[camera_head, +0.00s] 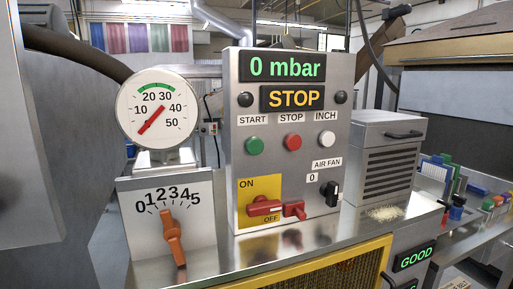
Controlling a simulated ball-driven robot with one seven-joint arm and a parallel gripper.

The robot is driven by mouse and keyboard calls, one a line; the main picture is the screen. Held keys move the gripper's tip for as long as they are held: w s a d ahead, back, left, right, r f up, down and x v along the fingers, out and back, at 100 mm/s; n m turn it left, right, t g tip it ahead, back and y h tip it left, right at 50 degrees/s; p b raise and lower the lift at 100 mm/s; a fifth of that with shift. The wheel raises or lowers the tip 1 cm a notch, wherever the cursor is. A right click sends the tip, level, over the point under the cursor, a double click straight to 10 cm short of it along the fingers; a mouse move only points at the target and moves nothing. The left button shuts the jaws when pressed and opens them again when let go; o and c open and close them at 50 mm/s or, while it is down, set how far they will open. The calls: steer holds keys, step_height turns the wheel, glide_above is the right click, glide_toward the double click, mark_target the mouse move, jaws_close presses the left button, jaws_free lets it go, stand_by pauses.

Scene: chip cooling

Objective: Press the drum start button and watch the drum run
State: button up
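The green START button (254,146) sits on the grey control panel (290,225), under its START label. A red STOP button (293,141) and a white INCH button (325,138) are to its right. The upper display (285,67) reads "0 mbar" in green. The lower display (292,98) reads "STOP" in orange. My gripper is not in view, and nothing covers the START button. The drum cannot be clearly made out.
A red switch handle (263,207) lies sideways on a yellow ON/OFF plate (270,187). A black AIR FAN knob (330,194) is beside it. A round gauge (157,107) and an orange lever (172,238) stand left. Pale crumbs (385,213) lie on the metal top.

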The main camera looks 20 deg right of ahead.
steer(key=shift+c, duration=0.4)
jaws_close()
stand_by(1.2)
